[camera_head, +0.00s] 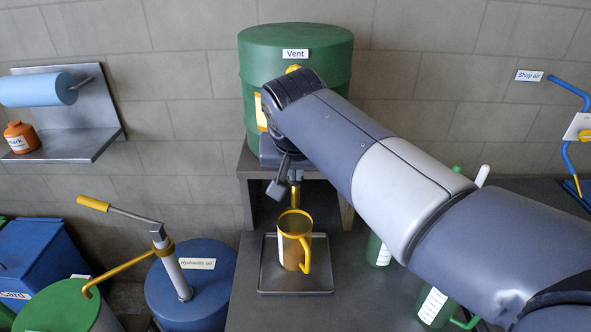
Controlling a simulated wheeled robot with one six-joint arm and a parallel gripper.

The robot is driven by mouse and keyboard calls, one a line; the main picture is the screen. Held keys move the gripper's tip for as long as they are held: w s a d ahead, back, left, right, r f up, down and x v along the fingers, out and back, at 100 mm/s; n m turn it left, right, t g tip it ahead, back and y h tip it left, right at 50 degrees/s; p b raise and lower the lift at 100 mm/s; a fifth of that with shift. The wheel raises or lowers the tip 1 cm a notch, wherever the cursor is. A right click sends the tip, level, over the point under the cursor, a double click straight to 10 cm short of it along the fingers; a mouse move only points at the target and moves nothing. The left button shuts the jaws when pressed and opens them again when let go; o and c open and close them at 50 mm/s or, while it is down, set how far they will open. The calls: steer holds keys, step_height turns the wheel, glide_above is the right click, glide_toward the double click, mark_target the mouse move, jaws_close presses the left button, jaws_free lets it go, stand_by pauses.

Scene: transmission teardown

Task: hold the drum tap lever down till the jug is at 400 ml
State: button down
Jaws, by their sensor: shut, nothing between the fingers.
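A green drum (255,50) with a "Vent" label stands at the back on a raised stand. A brass tap spout (295,194) points down from its front. The tap lever cannot be made out; my wrist and gripper cover that area. My gripper (277,188) is shut and empty, pointing down just left of the spout. Whether it touches the lever I cannot tell. A yellow-rimmed jug (291,250) stands upright under the spout, its handle towards the right. The level in the jug and its marks are too small to read.
The jug stands on a grey metal tray (268,283). Green bottles (435,305) stand on the bench at right, partly behind my arm. A blue "Hydraulic oil" drum (215,265) with a hand pump (165,250) is at left. A wall shelf (75,145) holds an orange bottle (21,137).

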steer(key=w+r+p+v, duration=0.1)
steer(key=w+p+v, duration=0.1)
steer(key=v, duration=1.1)
steer(key=shift+w+r+p, duration=0.3)
steer(key=shift+r+p, duration=0.1)
steer(key=shift+r, duration=0.15)
steer(key=shift+f, duration=0.1)
